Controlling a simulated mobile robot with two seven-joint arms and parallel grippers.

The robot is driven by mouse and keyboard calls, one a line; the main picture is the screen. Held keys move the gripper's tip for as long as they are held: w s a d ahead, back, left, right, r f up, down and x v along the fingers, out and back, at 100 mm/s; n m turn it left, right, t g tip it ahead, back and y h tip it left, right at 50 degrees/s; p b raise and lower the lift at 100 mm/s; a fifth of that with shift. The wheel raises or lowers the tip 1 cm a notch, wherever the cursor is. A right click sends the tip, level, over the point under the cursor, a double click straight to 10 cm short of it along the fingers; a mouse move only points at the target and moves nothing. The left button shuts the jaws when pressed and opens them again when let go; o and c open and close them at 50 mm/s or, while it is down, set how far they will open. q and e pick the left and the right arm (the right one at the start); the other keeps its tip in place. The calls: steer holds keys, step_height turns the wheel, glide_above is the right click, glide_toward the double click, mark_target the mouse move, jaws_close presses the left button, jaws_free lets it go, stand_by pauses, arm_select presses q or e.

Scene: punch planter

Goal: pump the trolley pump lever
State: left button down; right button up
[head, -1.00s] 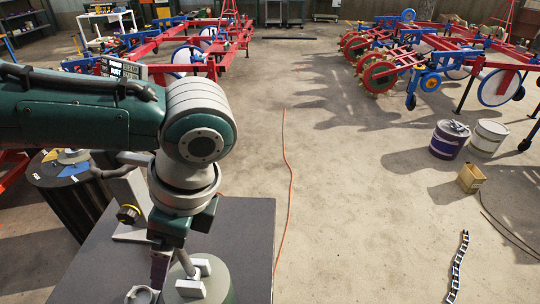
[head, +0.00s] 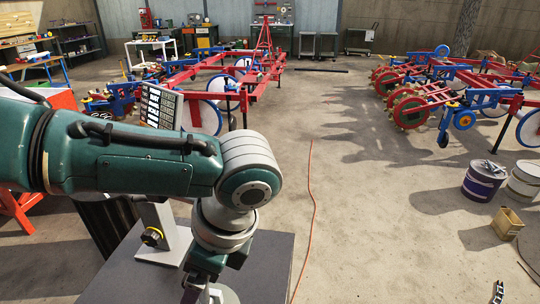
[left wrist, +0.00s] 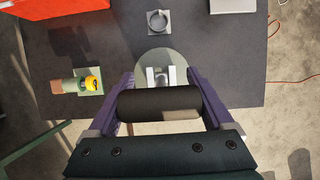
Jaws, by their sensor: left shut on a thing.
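My left gripper (left wrist: 160,104), with purple fingers, is shut on a black cylindrical handle (left wrist: 160,105) in the left wrist view. The handle lies crosswise between the two fingers; I take it for the grip of the pump lever. Behind it in the left wrist view is a round pale-green pump body (left wrist: 142,62) with two white blocks on top, on the dark table. In the head view my left gripper (head: 205,284) is at the bottom edge, with its tips and most of the pump cut off or hidden. My right gripper is not in view.
The dark table (head: 265,262) holds a grey stand (head: 165,228) with a yellow-and-black knob. An orange cable (head: 312,195) runs along the floor. Purple (head: 482,184) and white (head: 524,180) buckets stand right.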

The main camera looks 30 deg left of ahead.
arm_select(q)
steer(key=shift+w+d+r, duration=0.15)
steer(key=shift+d+r, duration=0.1)
steer(key=shift+d, duration=0.25)
steer(key=shift+c, duration=0.2)
jaws_free()
steer(key=shift+d, duration=0.1)
steer(key=shift+o, duration=0.2)
steer(key=shift+f, duration=0.1)
steer(key=shift+a, duration=0.2)
steer(key=s+v, duration=0.1)
steer(key=v, duration=0.9)
steer(key=shift+w, duration=0.45)
steer(key=shift+c, duration=0.2)
